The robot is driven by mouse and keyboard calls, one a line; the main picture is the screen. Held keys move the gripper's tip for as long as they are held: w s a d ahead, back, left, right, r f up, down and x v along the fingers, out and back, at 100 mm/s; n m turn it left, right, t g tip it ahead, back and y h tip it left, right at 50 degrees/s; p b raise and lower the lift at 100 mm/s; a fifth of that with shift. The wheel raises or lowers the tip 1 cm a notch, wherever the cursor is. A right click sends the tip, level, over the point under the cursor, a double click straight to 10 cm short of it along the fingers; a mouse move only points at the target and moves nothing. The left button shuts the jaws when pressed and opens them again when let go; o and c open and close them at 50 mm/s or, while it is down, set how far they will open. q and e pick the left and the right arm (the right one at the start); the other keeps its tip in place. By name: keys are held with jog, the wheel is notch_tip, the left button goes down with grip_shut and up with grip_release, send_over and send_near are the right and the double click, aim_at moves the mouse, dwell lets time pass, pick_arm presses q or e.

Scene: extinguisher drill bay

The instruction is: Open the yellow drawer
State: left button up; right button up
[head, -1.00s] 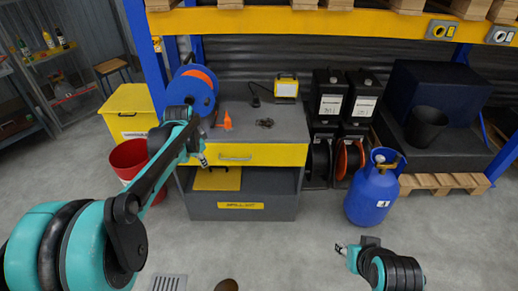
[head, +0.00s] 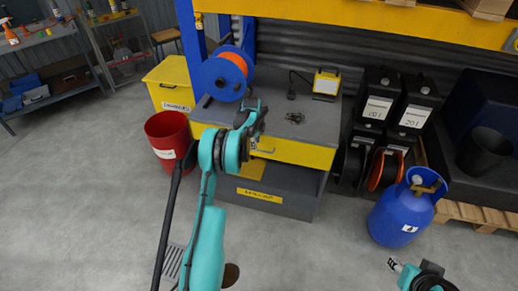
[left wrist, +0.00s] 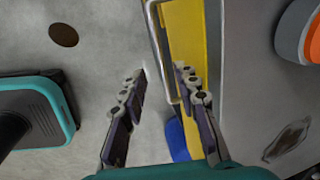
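The yellow drawer (head: 305,153) is a wide front under the grey bench top and looks closed. Its metal handle shows in the left wrist view (left wrist: 160,40) as a bar standing off the yellow front (left wrist: 188,40); in the head view my gripper mostly hides it.
Below is a grey lower bay (head: 290,187) with a yellow label. A hose reel (head: 225,75) and a work lamp (head: 326,82) stand on the bench. A red bin (head: 168,135) is at left, a blue gas cylinder (head: 402,212) at right. The floor in front is clear.

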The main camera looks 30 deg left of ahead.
pick_arm(q)
jog(key=f, duration=0.2)
jog(key=w+f+b, duration=0.1)
jog(key=f, duration=0.1)
jog(key=shift+a, duration=0.1)
grip_shut()
jog(key=shift+s, duration=0.2)
